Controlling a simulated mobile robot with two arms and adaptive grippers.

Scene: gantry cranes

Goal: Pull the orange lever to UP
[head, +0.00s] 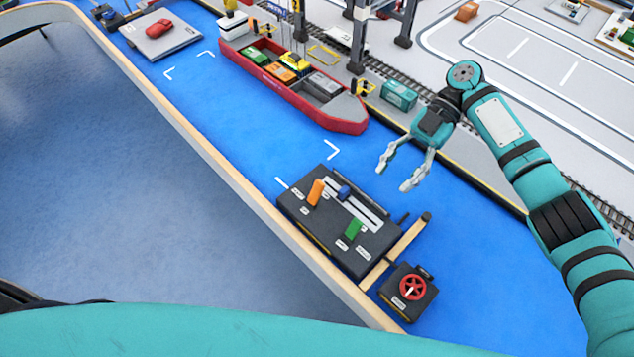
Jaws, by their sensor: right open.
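The orange lever (315,192) stands at the left part of a dark control panel (318,237) near the table's wooden edge. Small white labels lie around it, too small to read. A blue lever (344,192) and a green lever (354,228) are on the same panel. My right gripper (398,180) is open and empty. It hangs to the right of the orange lever and above the blue surface, apart from the panel. My left gripper is not in view.
A red ship (345,116) with containers lies behind the panel. A teal container (398,95) stands near the rails. Blue surface around the panel is mostly clear.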

